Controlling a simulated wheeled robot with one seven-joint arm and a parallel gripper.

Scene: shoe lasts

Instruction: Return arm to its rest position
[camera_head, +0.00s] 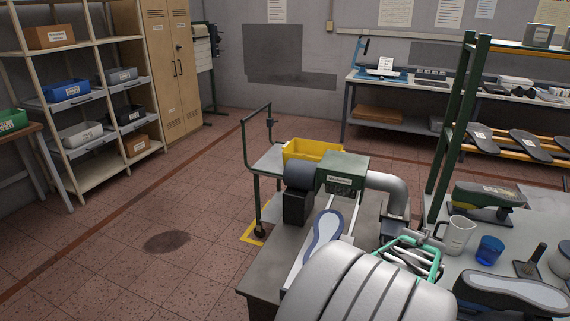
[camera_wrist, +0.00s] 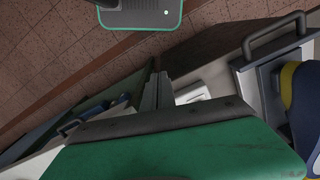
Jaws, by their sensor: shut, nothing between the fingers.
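My gripper (camera_wrist: 157,88) shows in the wrist view as two thin grey fingers side by side, shut with nothing between them. A broad green surface with a dark edge fills the bottom of that view, below the fingers. In the head view my grey ribbed arm fills the bottom middle, in front of the workbench (camera_head: 262,278). The fingers cannot be made out clearly there. A shoe last with a pale sole (camera_head: 322,235) lies beyond the arm, by the grinding machine (camera_head: 342,172).
A yellow bin (camera_head: 313,149) stands behind the machine. A green post (camera_head: 458,120) rises there. Shelves (camera_head: 97,85) stand left; the floor (camera_head: 190,215) between is clear.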

